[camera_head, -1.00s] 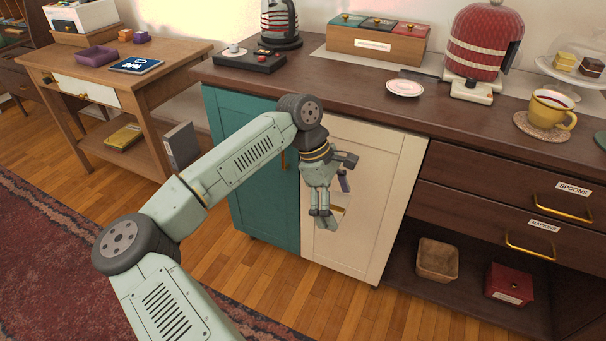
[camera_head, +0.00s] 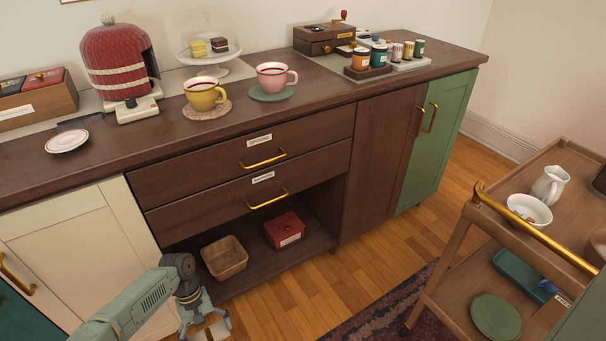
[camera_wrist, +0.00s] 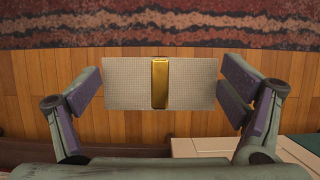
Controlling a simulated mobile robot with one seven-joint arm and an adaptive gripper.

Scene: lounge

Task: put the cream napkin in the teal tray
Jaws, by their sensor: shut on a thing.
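The cream napkin (camera_wrist: 130,85), with a gold band around its middle, is between the fingers of my gripper (camera_wrist: 160,88) in the wrist view. In the head view, my gripper (camera_head: 205,326) is low at the bottom edge, in front of the cabinet, and a pale bit of the napkin (camera_head: 218,329) shows by the fingers. The teal tray (camera_head: 515,272) lies on the lower shelf of the wooden cart at the right, far from my gripper. A dark blue item with a pale label shows at its right end. The cart's upper shelf partly overhangs it.
The cart's gold handle (camera_head: 535,228) and upper shelf, with a white bowl (camera_head: 529,209) and jug (camera_head: 549,185), stand above the tray. A green round item (camera_head: 495,316) lies beside it. Open floor (camera_head: 350,285) and a dark red rug (camera_head: 385,308) lie between cabinet and cart.

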